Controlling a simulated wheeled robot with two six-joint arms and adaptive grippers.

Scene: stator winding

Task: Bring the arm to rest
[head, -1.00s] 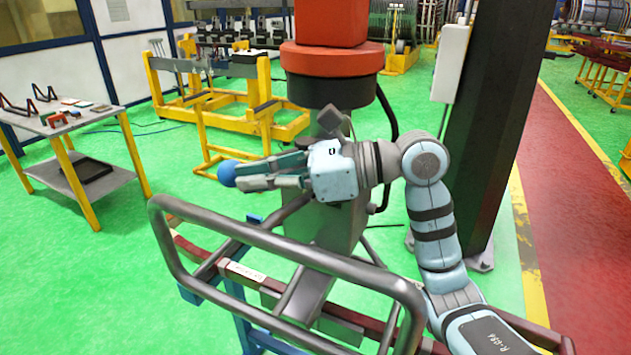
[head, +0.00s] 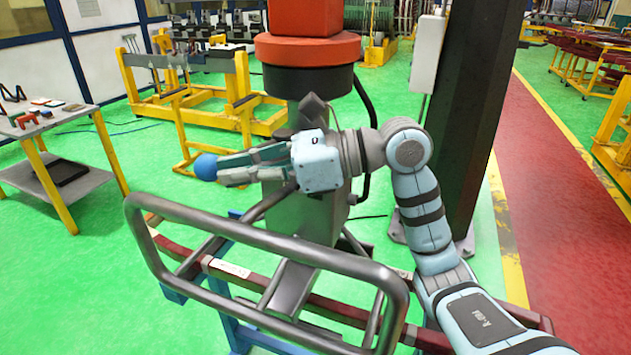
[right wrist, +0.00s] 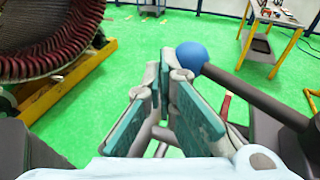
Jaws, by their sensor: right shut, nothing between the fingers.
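My right arm (head: 425,215) comes up from the lower right and bends left at the elbow. My right gripper (head: 222,171) points left, shut and empty, above the grey tubular frame. In the right wrist view its teal-padded fingers (right wrist: 166,72) point away with nothing held between them. A blue ball (head: 206,167) shows near the fingertips. In the right wrist view the blue ball (right wrist: 191,56) sits on the end of a grey rod (right wrist: 258,98), beside the fingers and not between them. My left gripper is not in view.
A grey tubular frame (head: 240,232) lies below the arm. A red-topped machine column (head: 308,50) stands just behind the gripper, and a dark post (head: 470,120) to its right. A work table (head: 55,120) is at left. A large wound stator (right wrist: 45,40) shows in the right wrist view. Green floor is open at left.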

